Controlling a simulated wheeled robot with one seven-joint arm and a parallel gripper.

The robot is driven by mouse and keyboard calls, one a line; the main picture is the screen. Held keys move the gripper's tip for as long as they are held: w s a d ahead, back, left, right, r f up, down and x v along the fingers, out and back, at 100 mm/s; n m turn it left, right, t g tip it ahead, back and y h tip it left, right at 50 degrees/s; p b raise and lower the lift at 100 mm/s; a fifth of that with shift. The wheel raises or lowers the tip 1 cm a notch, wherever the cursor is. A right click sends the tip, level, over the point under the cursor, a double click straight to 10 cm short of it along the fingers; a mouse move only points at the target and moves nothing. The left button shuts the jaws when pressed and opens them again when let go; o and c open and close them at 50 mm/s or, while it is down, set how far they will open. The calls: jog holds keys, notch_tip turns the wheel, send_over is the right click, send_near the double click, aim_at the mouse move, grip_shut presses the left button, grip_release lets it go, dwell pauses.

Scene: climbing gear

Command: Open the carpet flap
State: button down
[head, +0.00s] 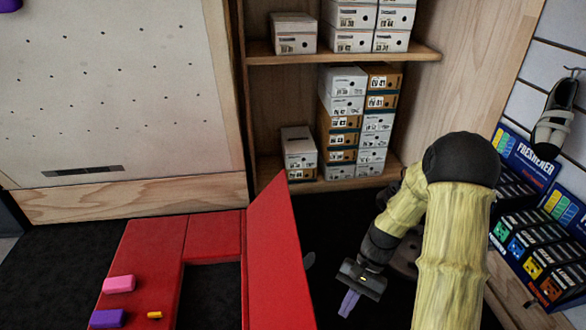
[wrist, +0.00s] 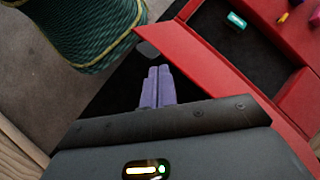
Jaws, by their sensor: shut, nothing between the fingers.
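The carpet flap (head: 274,262) is a red panel that stands raised and tilted along the right side of a dark rectangular opening (head: 210,296) in the red carpet (head: 148,262). In the wrist view the flap (wrist: 205,62) runs diagonally beyond my fingers. A small grey tab (head: 309,260) shows at the flap's outer side; it also shows in the wrist view (wrist: 147,49). My gripper (head: 348,304), with purple fingers, is shut and empty, low over the dark floor to the right of the flap. It appears apart from the flap.
Pink (head: 119,284), purple (head: 106,318) and yellow (head: 155,315) pieces lie on the red carpet. A teal piece (wrist: 237,20) shows in the dark opening. Shelves of shoe boxes (head: 340,120) stand behind, and a freshener display (head: 540,230) is at the right. A green woven thing (wrist: 85,30) is near the gripper.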

jog(key=s+d+r+n+t+h+p, duration=0.1)
jog(key=r+n+t+h+p, duration=0.1)
jog(key=r+p, duration=1.7)
jog(key=s+d+r+n+t+h+p, duration=0.1)
jog(key=r+t+p, duration=0.5)
jog(key=r+p, duration=1.4)
notch_tip(320, 180, up, 14)
jog(key=s+n+h, duration=0.1)
jog(key=n, duration=0.1)
jog(key=shift+s+n+h, duration=0.2)
jog(key=shift+n+h, duration=0.2)
jog(key=shift+f, duration=0.1)
jog(key=c, duration=2.2)
grip_release()
jog(key=c, duration=1.8)
grip_release()
jog(key=shift+o, duration=0.2)
